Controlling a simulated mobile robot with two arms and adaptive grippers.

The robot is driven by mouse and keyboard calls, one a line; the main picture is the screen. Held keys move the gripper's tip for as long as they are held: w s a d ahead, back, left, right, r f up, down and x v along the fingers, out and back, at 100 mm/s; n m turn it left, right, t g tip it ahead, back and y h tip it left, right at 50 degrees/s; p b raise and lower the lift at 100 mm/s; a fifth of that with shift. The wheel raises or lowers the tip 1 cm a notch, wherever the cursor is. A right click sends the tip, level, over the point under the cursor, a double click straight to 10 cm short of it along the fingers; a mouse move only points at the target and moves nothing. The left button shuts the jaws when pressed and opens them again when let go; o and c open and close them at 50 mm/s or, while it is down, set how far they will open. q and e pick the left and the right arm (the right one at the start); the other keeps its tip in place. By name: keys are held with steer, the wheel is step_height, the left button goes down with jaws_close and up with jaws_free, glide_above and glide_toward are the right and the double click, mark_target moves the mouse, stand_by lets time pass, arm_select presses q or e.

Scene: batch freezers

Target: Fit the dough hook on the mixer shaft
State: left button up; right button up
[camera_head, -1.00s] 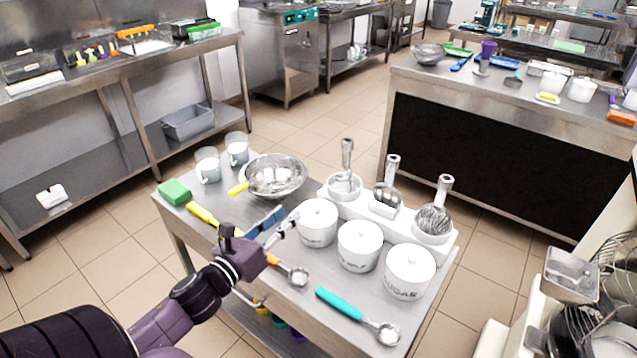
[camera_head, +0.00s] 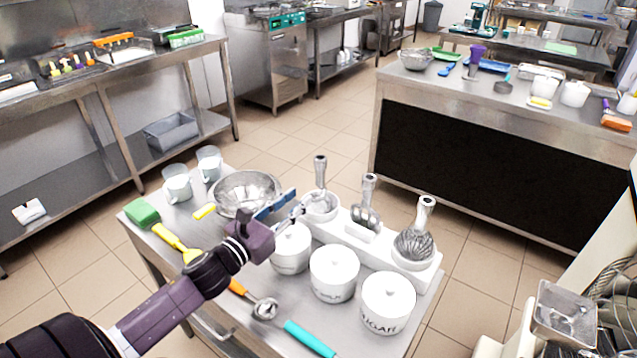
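A white holder (camera_head: 400,272) on the steel cart carries three steel mixer attachments with upright shafts. The left one (camera_head: 320,178) stands in a round cup with its lower part hidden, so I cannot tell its shape. A flat beater (camera_head: 367,208) is in the middle and a wire whisk (camera_head: 415,243) at the right. My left gripper (camera_head: 299,201) is open and empty, with its fingers pointing at the left attachment, just short of it in the picture. The mixer (camera_head: 612,290) shows partly at the lower right, with a wire guard and steel chute; its shaft is hidden. My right gripper is out of view.
Three white canisters (camera_head: 333,275) stand in front of the holder.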

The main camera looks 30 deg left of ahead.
mark_target(318, 180)
arm_select(q)
steer(key=w, duration=0.3)
steer(key=w+b, duration=0.1)
steer(key=w, duration=0.5)
steer(key=shift+d+b, duration=0.35)
steer(key=shift+w, duration=0.55)
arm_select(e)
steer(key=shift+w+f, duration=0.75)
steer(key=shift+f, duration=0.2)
arm_select(q)
steer(key=shift+c, duration=0.4)
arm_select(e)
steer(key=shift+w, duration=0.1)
arm_select(q)
jaws_close()
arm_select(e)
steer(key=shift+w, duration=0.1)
arm_select(q)
steer(key=shift+r, duration=0.1)
